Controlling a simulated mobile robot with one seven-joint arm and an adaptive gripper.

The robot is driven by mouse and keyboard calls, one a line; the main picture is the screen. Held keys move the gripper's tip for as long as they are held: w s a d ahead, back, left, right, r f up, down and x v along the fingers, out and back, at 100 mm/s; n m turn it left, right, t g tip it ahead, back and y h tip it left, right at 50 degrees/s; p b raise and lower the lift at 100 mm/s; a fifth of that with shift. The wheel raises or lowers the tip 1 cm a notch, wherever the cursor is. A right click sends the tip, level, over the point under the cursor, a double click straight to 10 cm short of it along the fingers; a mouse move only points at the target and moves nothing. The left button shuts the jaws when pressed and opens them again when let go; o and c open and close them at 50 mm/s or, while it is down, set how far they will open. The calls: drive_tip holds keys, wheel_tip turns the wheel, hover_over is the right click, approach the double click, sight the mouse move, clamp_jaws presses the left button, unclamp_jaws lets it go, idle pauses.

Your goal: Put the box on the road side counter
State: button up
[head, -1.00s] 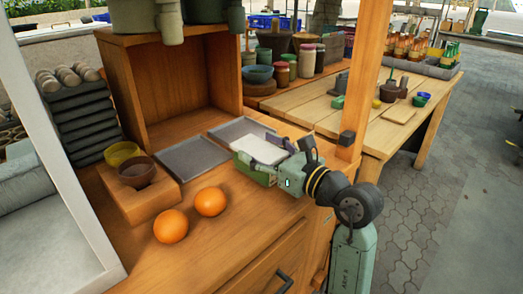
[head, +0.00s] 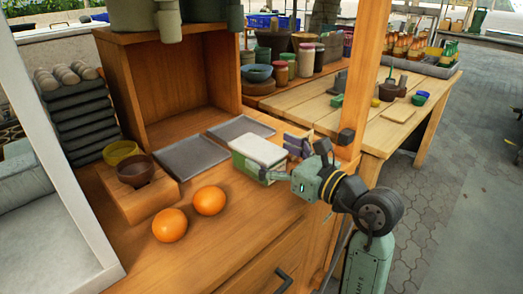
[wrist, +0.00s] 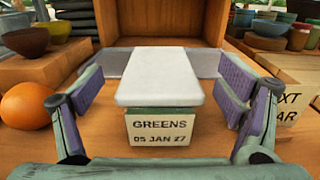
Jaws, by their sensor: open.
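The box (head: 258,152) is green with a white lid and stands upright on the near wooden counter (head: 235,235), next to the grey trays. In the wrist view the box (wrist: 158,78) is centred, and its front label reads "GREENS 05 JAN 27". My gripper (head: 278,158) is open at the box's right end in the head view. In the wrist view my gripper (wrist: 161,95) has one purple-padded finger on each side of the box, with visible gaps to it. The box's far end is hidden.
Two grey trays (head: 193,158) lie left of and behind the box. Two oranges (head: 170,225) and bowls on a wooden block (head: 138,200) are further left. A wooden post (head: 362,85) rises close to my gripper. A lighter plank table (head: 400,128) stands beyond it.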

drive_tip(key=b+v, duration=0.1)
drive_tip(key=v, duration=0.7)
drive_tip(key=shift+s+d, duration=0.2)
